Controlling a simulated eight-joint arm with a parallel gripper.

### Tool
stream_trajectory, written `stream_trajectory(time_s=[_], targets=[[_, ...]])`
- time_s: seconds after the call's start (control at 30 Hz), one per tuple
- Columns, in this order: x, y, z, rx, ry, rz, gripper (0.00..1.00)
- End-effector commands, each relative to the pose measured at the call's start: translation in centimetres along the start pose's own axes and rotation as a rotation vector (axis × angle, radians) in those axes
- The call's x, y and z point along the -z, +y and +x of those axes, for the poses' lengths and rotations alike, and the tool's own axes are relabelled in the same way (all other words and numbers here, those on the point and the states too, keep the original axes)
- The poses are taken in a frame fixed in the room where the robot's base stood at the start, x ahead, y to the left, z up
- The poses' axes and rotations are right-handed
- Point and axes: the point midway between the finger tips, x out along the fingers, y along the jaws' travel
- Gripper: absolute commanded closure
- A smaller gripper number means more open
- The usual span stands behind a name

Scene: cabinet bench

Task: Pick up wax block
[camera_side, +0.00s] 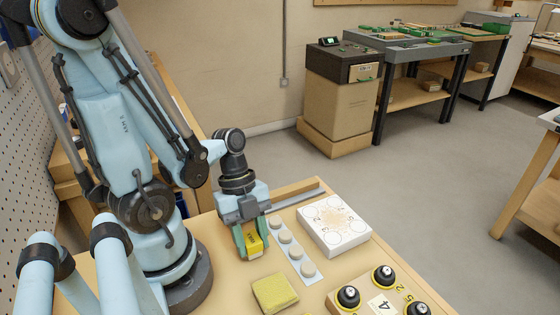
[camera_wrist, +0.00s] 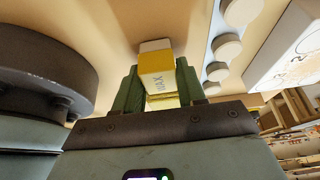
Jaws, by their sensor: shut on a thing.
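A strip with several round white pads (camera_side: 291,250) lies right of my gripper. A white box with circle marks (camera_side: 334,223) stands beyond it. A yellow sponge-like pad (camera_side: 275,293) lies in front. A wooden board with black knobs (camera_side: 385,303) is at the front right.

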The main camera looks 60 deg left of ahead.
Motion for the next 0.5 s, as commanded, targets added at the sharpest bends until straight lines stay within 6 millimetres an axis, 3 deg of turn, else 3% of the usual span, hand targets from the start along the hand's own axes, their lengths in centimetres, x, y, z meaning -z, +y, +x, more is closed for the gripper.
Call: stream_trajectory(time_s=[0.5], targets=[[1.0,0.1,-2.5,0.0,0.0,0.0,0.9]])
